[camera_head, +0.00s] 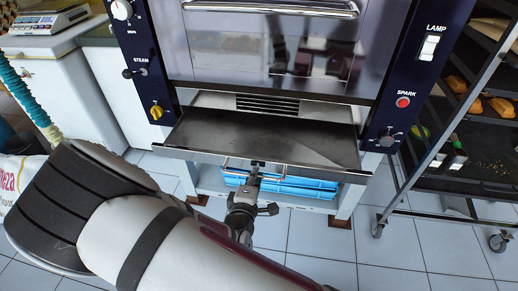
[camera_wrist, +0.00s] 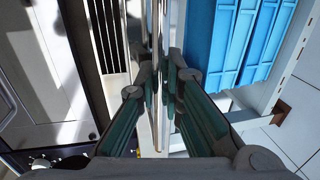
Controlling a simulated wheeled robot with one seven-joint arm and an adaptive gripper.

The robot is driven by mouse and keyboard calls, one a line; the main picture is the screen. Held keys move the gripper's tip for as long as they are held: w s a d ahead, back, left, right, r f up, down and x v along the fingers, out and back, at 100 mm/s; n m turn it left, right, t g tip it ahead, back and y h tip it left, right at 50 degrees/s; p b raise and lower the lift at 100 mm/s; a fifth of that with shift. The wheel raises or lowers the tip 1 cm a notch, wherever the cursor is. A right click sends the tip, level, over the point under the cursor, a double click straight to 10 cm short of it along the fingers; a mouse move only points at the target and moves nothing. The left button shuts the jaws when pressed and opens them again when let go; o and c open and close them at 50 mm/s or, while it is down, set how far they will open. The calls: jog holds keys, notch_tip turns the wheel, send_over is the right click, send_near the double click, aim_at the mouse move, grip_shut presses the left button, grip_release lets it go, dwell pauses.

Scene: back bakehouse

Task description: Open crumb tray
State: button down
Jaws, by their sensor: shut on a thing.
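The crumb tray (camera_head: 270,138) is a dark flat metal tray under the oven door. It stands well out from the oven front, and its inner surface shows. My gripper (camera_head: 257,168) is at the middle of the tray's front edge. The exact contact of the fingertips is small and partly hidden.
The oven (camera_head: 270,50) stands above the tray, with knobs and switches at both sides. Blue crates (camera_head: 290,187) sit on the stand below. A wheeled rack (camera_head: 470,150) with pastries is at the right. A white counter (camera_head: 60,45) with a scale is at the left. Tiled floor lies in front.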

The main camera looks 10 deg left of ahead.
jog(key=f+p+v, duration=0.1)
jog(key=p+v, duration=0.1)
jog(key=v, duration=0.5)
jog(key=shift+s+f, duration=0.2)
jog(key=shift+f, duration=0.05)
jog(key=c, duration=1.7)
grip_release()
jog(key=v, duration=0.7)
jog(key=shift+s, duration=0.2)
